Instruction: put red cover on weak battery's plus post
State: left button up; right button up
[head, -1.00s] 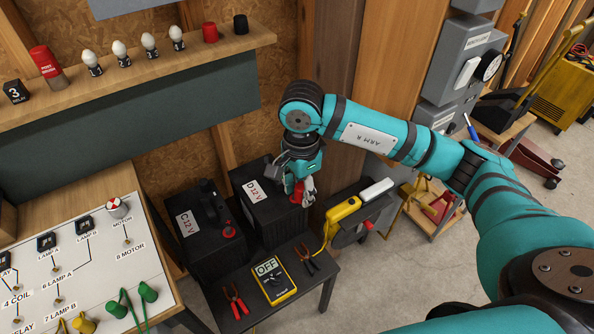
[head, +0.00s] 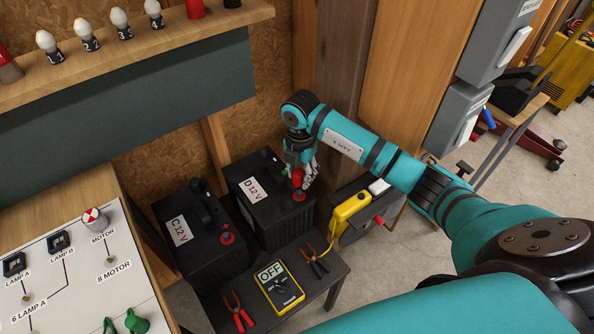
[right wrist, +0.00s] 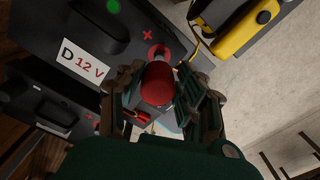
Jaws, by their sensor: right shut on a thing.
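My right gripper (head: 301,172) is shut on a red cover (head: 297,177), which also shows between the fingers in the right wrist view (right wrist: 157,85). It hangs over the plus-post corner of black battery D (head: 262,213). The red-ringed plus post (head: 299,195) is just below the cover; in the right wrist view this post (right wrist: 158,50) shows just beyond the cover, beside a red plus mark. I cannot tell whether cover and post touch. Black battery C (head: 190,253) stands to the left, its red-ringed post (head: 227,238) bare. Which battery is weak does not show. My left gripper is out of view.
A yellow meter (head: 279,287) reading OFF and red and black clamps lie on a dark low table (head: 333,268) in front. A yellow device (head: 351,206) stands right of battery D. Another red cap (head: 195,9) stands on the shelf above.

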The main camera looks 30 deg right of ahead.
aim_at(300, 191)
jog(key=shift+f+b, duration=0.85)
jog(key=shift+f, duration=0.2)
jog(key=shift+f+b, duration=0.75)
jog(key=shift+f, duration=0.1)
jog(key=shift+f+b, duration=0.5)
jog(key=shift+f, duration=0.15)
jog(key=shift+r, duration=0.1)
jog(key=shift+f+b, duration=0.5)
jog(key=shift+f, duration=0.5)
jog(key=shift+c, duration=0.2)
jog(key=o, duration=1)
